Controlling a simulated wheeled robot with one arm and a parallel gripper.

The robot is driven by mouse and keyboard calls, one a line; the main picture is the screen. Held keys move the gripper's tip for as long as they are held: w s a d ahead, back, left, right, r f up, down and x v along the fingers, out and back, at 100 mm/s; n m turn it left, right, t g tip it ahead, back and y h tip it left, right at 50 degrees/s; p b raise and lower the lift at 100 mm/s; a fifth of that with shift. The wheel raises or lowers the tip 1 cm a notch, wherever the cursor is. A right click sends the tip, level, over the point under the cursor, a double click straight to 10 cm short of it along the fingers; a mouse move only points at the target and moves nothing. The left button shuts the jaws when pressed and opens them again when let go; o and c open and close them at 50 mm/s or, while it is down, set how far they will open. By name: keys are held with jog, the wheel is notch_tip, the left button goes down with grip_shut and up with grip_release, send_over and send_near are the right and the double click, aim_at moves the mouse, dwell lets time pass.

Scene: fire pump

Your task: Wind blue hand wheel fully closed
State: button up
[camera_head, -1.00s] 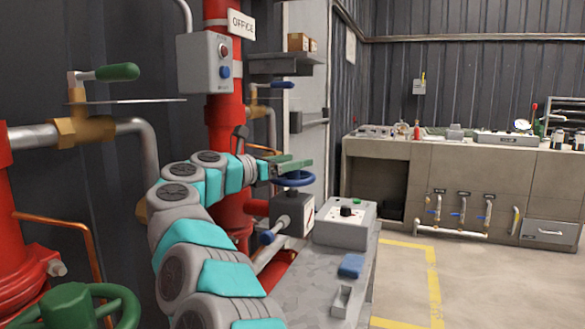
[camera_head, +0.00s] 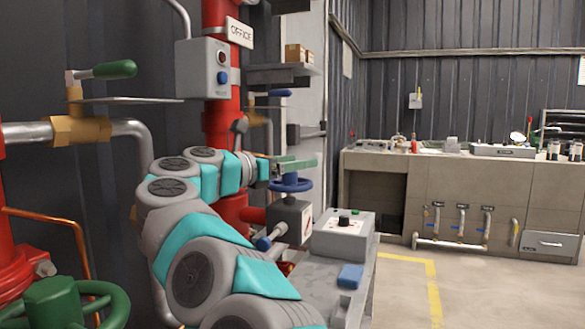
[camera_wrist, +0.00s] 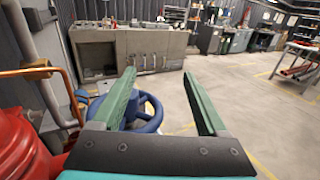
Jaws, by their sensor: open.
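The blue hand wheel (camera_head: 291,184) sits level on top of a grey valve box (camera_head: 290,218) beside the red pipe. My gripper (camera_head: 300,164) is at the wheel, its green fingers just above the rim in the head view. In the wrist view my gripper (camera_wrist: 167,98) is open with its two green fingers wide apart. The blue hand wheel (camera_wrist: 150,108) shows there around and behind the left finger, with part of its rim between the fingers. I cannot tell whether a finger touches the wheel. Part of the wheel is hidden by the left finger and gripper body.
A grey control box (camera_head: 343,236) and a blue block (camera_head: 350,276) are on the bench right of the valve. A green hand wheel (camera_head: 70,303) is at lower left. A green-handled lever (camera_head: 115,70) and red pipe (camera_head: 217,125) stand near my arm. Open floor lies right.

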jog(key=s+d+r+b, duration=0.1)
jog(key=s+d+b, duration=0.1)
jog(key=s, duration=0.8)
jog(key=shift+s, duration=0.3)
